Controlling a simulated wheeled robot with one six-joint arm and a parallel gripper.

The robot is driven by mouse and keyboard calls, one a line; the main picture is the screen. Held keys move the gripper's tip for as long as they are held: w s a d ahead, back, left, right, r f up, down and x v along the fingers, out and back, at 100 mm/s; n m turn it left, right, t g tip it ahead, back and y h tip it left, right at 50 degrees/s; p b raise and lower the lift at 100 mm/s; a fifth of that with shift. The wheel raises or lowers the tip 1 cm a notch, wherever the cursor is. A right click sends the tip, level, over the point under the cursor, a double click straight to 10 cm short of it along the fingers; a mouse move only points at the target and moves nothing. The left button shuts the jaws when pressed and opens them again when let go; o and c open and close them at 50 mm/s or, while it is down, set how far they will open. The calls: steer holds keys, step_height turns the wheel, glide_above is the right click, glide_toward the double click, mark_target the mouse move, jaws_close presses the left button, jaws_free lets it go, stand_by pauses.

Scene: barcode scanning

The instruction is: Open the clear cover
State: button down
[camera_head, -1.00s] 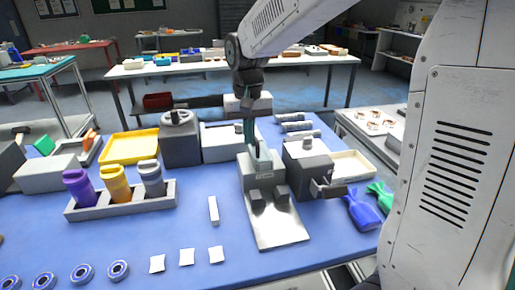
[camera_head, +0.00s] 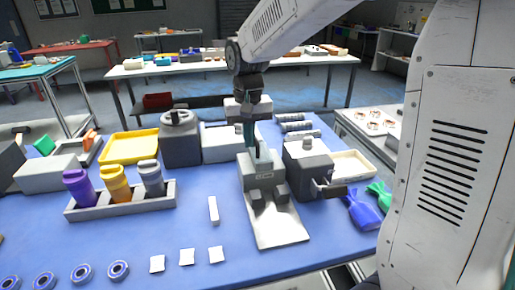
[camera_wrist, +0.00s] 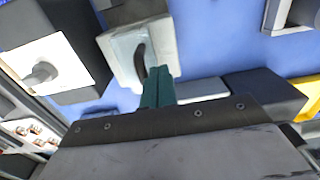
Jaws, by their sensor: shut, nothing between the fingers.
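A grey device (camera_head: 263,182) with a bright metal plate (camera_head: 278,226) at its front stands on the blue table. In the wrist view, a pale, see-through-looking cover (camera_wrist: 122,50) with a dark curved handle (camera_wrist: 140,62) lies just ahead of my gripper. My gripper (camera_head: 250,146) points down over the back of the device. In the wrist view its teal fingers (camera_wrist: 160,74) are closed together, with nothing between them. They are close to the handle, on its right side. I cannot tell whether they touch the cover. The cover looks shut, but its edges are hard to make out.
A bottle rack (camera_head: 122,205) and a grey canister (camera_head: 180,140) are on the left.

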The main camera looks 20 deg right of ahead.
steer(key=shift+f, duration=0.15)
steer(key=shift+r, duration=1.4)
